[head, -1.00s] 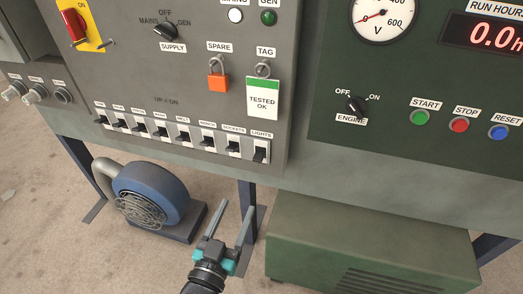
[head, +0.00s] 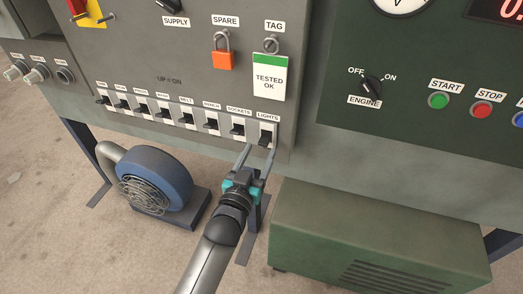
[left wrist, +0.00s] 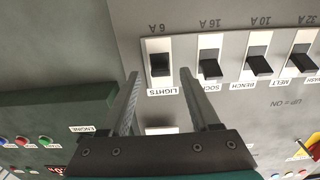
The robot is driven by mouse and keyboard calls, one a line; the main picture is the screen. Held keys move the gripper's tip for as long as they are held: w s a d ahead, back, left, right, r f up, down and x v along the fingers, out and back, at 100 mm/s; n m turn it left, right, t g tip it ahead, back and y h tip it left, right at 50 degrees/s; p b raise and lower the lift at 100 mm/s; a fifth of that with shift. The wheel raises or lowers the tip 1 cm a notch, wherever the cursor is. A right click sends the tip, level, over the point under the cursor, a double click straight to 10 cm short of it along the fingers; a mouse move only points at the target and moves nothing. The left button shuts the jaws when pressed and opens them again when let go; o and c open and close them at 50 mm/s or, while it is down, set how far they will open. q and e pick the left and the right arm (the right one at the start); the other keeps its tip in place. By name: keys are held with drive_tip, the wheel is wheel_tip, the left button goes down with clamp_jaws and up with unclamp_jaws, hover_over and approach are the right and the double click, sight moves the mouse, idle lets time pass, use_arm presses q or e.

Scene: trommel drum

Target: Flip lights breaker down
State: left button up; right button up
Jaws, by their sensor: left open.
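The lights breaker (head: 266,138) is a dark lever on a white plate, the rightmost of the breaker row in the head view. In the left wrist view, turned upside down, the lights breaker (left wrist: 160,65) shows between my two fingers. I cannot tell for certain whether its lever is up or down. My left gripper (head: 259,152) is open and empty, with its fingertips close to the lower part of the breaker in the head view. It also shows in the left wrist view (left wrist: 158,74), one finger on each side of the lever. Contact is not clear. My right gripper is out of view.
The sockets breaker (head: 238,129) sits just left of the lights one. A tested tag (head: 269,80) and an orange padlock (head: 223,60) hang above. A blue blower (head: 152,178) and a green box (head: 380,235) stand below. The engine knob (head: 371,86) is right.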

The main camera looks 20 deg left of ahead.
sight(265, 140)
use_arm(q)
drive_tip(key=shift+w, duration=1.3)
drive_tip(key=shift+c, duration=0.3)
clamp_jaws()
